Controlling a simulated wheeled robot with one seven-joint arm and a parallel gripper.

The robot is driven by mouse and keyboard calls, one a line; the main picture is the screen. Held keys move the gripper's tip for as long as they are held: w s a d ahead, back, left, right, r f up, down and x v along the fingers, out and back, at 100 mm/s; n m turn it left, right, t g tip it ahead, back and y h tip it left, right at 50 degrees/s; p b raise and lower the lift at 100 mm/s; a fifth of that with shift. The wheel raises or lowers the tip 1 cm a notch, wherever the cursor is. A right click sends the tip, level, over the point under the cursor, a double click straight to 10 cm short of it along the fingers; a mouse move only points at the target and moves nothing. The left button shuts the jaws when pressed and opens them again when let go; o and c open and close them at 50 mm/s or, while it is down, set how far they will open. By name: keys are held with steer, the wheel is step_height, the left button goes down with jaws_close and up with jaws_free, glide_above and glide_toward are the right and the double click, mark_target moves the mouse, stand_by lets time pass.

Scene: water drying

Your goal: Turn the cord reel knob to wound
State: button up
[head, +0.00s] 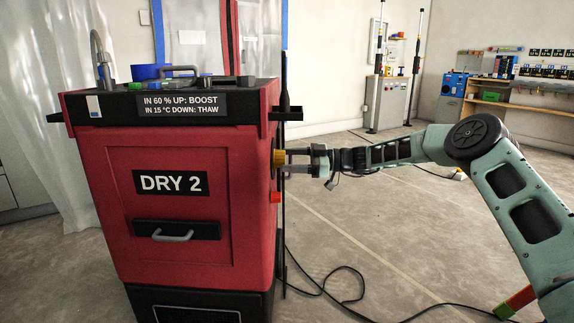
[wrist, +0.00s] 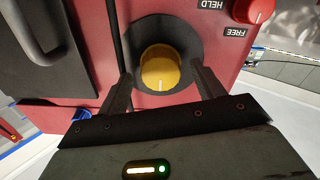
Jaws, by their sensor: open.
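A yellow knob (head: 279,157) sits on the right side of the red dryer marked DRY 2 (head: 165,225). In the wrist view the yellow knob (wrist: 160,68) has a black round collar and a white pointer mark toward the picture's bottom. No "wound" label or cord reel label is readable, so I cannot confirm that it is the cord reel knob. My gripper (head: 298,160) is open at the dryer's side. In the wrist view my gripper (wrist: 162,76) has one finger on each side of the yellow knob, with visible gaps.
A red knob (wrist: 254,10) beside labels HELD and FREE is close by; it shows below the yellow one in the head view (head: 275,197). A black cord (head: 345,298) lies on the floor. A dark upright pole (head: 284,220) stands along the dryer's side.

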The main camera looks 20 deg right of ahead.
steer(key=shift+x, duration=0.8)
steer(key=c, duration=1)
steer(key=shift+m, duration=0.3)
